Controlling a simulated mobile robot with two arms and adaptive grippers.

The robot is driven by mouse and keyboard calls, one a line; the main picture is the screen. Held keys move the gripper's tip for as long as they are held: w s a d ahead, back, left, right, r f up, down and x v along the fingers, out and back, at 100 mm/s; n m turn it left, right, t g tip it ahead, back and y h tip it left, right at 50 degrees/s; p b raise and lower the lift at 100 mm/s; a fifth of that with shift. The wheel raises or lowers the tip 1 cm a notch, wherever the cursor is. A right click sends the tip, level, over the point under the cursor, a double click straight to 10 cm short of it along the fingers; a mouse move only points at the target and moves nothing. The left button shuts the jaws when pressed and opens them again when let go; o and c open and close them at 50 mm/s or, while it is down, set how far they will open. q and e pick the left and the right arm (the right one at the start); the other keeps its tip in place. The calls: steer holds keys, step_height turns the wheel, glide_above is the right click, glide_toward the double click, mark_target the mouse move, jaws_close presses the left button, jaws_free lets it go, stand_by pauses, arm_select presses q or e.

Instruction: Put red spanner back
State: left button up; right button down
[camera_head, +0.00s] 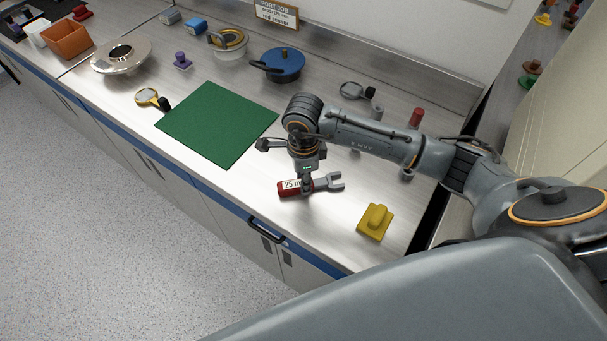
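The red spanner (289,189) lies on the light counter, with a red handle, a white label reading "25 m" and a grey open jaw pointing right. My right gripper (306,181) comes down over the middle of the spanner, at or very near it. Its fingers look narrow from here, and whether they are closed on the spanner cannot be made out. My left gripper is not in view.
A green mat (217,122) lies left of the spanner, and a yellow block with a knob (375,221) to its right. A blue lidded pot (283,65), a magnifier (357,91) and a small sign (276,14) are behind. The counter's front edge is close.

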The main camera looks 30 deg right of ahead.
steer(key=c, duration=1)
jaws_free()
steer(key=shift+w+r+b, duration=0.1)
steer(key=shift+r+b, duration=0.25)
steer(key=shift+r, duration=0.2)
step_height(320, 180, up, 11)
steer(key=b, duration=0.3)
